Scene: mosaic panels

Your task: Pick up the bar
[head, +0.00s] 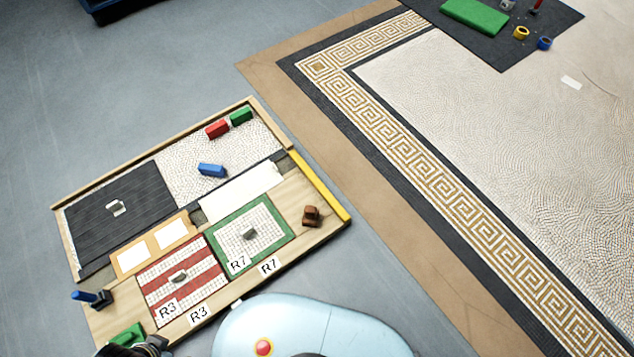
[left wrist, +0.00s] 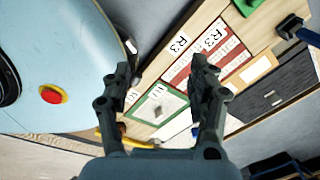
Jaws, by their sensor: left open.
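A long yellow bar (head: 319,186) lies along the right edge of the wooden board (head: 331,229). It is the thing I take for the bar. In the left wrist view a short yellow piece of it (left wrist: 104,135) seems to show beside the left finger, the rest hidden. My left gripper (left wrist: 165,66) is open, its two dark fingers apart with nothing between them. The board and my pale blue base lie behind it, and the gripper is apart from the bar. In the head view I cannot make the left gripper out clearly. My right gripper is in neither view.
The board carries a red block (head: 217,129), a green block (head: 241,116), a blue block (head: 211,170), a brown object (head: 311,215) and striped and bordered panels. A dark mat (head: 478,46) lies far off.

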